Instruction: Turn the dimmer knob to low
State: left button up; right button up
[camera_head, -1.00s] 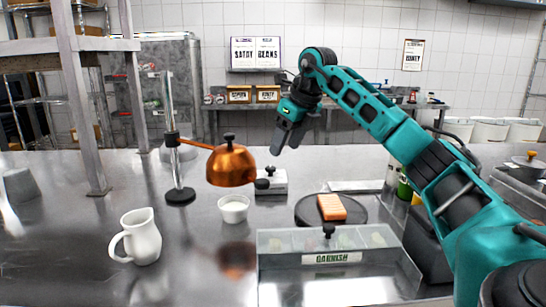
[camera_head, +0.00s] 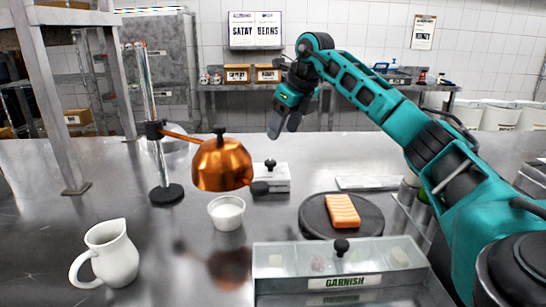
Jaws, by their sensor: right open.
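A small white box (camera_head: 280,182) with a black knob (camera_head: 270,163) on top stands on the steel counter, behind the copper lamp shade; I take it for the dimmer. The knob's setting is too small to read. The copper lamp shade (camera_head: 222,166) hangs from a chrome stand (camera_head: 158,150) and partly covers the box's left side. My right gripper (camera_head: 275,130) points down above the knob, apart from it in the picture, open and empty. My left gripper is not in view.
A white bowl (camera_head: 226,214) sits in front of the lamp and a white pitcher (camera_head: 112,255) at front left. An orange block lies on a dark round plate (camera_head: 370,222). A lidded garnish bin (camera_head: 340,282) is in front.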

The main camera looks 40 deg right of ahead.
aim_at(271, 161)
jog(key=b+x, duration=0.1)
jog(key=x, duration=0.9)
jog(key=shift+f, duration=0.1)
jog(key=c, duration=1)
